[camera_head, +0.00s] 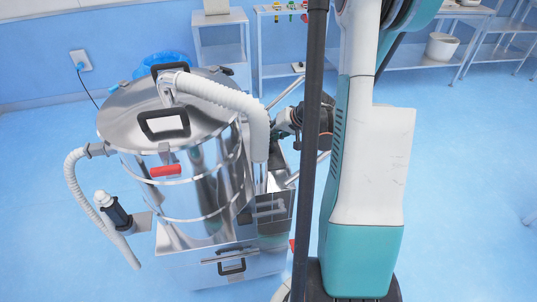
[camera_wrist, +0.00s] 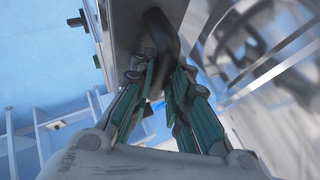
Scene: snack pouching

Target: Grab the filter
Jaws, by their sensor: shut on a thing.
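In the wrist view my gripper (camera_wrist: 161,78) is shut on a dark curved handle (camera_wrist: 160,32). The handle sits against a grey flat panel (camera_wrist: 128,24); I cannot tell for certain whether this part is the filter. The fingertips partly hide the handle. In the head view my gripper (camera_head: 284,122) is just right of a steel drum machine (camera_head: 205,185), behind its thick white hose (camera_head: 240,97). What it holds is hidden there by the hose and machine.
A grey box-like part (camera_head: 270,207) is on the machine's right side. A thin white hose (camera_head: 72,178) and a dark cylinder (camera_head: 116,212) are on its left. Shelves (camera_head: 222,42) and a white bucket (camera_head: 441,47) stand behind.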

